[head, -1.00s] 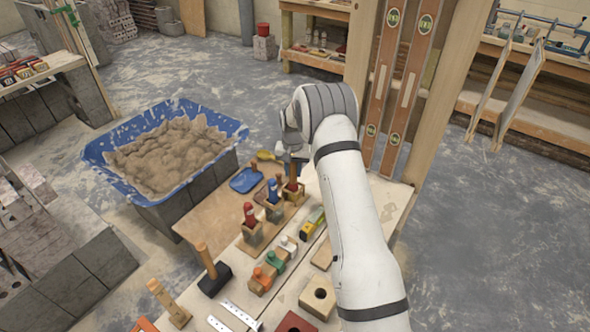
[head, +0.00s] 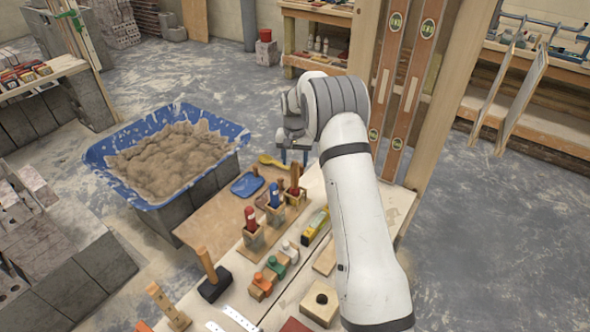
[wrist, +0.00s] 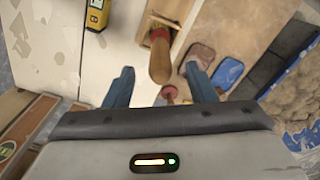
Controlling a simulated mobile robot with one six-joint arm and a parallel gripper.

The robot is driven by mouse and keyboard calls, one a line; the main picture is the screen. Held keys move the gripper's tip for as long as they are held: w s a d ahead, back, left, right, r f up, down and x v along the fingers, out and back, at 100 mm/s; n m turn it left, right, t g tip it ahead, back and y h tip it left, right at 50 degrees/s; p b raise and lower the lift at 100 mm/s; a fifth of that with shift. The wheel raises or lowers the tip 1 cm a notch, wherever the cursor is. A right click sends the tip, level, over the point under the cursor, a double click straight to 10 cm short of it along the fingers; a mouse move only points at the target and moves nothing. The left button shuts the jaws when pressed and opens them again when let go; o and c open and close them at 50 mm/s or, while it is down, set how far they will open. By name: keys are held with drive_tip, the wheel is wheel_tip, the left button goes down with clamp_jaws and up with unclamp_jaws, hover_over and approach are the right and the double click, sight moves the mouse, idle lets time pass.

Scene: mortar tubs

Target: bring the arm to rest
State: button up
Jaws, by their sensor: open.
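My gripper (head: 293,157) hangs over the far end of the workbench (head: 224,219), at the end of my raised white arm. In the wrist view its two blue fingers (wrist: 160,88) stand apart with nothing held between them. A tool with a wooden handle (wrist: 160,58) stands in a wooden holder (wrist: 143,30) beyond the fingertips; it is beside the gap, not gripped. In the head view the same row of holders shows a red-handled tool (head: 294,178) just below the gripper.
A blue tub of mortar (head: 97,157) stands on blocks to the left. Two spirit levels (head: 417,75) lean on a wooden post to the right, close to my arm. A hammer (head: 213,280), a yellow tool (head: 315,225) and colored pegs (head: 275,265) lie on the bench.

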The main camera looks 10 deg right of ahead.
drive_tip(key=shift+s+r, duration=0.1)
drive_tip(key=shift+r, duration=0.6)
drive_tip(key=s+r+n+t, duration=0.1)
drive_tip(key=s+r+n, duration=0.1)
drive_tip(key=s+r, duration=1.6)
drive_tip(key=s+n+t, duration=0.1)
drive_tip(key=s, duration=2.2)
drive_tip(key=shift+s+d+r+n+t, duration=0.2)
drive_tip(key=shift+d+n+t, duration=0.1)
drive_tip(key=shift+d+t, duration=0.15)
